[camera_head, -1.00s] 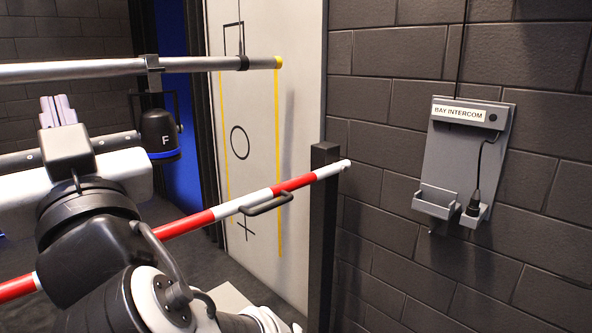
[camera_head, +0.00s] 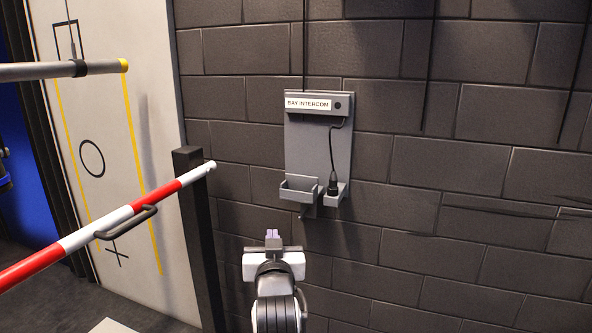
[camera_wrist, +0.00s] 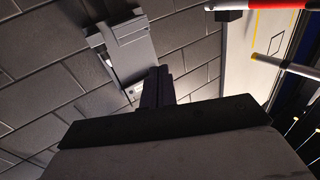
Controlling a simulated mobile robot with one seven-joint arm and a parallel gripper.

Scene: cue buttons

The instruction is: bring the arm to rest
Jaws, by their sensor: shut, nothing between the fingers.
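My gripper (camera_head: 272,234) shows at the lower middle of the head view, with its pale fingers together and pointing up. It is shut and holds nothing. It stands in front of the dark block wall, below the intercom panel in the picture. In the wrist view my gripper's dark fingers (camera_wrist: 158,85) lie side by side, with the intercom panel behind them. My arm below the wrist runs out of the bottom of the head view.
The grey bay intercom (camera_head: 318,150) hangs on the wall with a tray and a corded plug. A red-and-white barrier (camera_head: 85,235) with a handle reaches to a dark post (camera_head: 200,240) at left. A grey rail (camera_head: 50,70) is above it.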

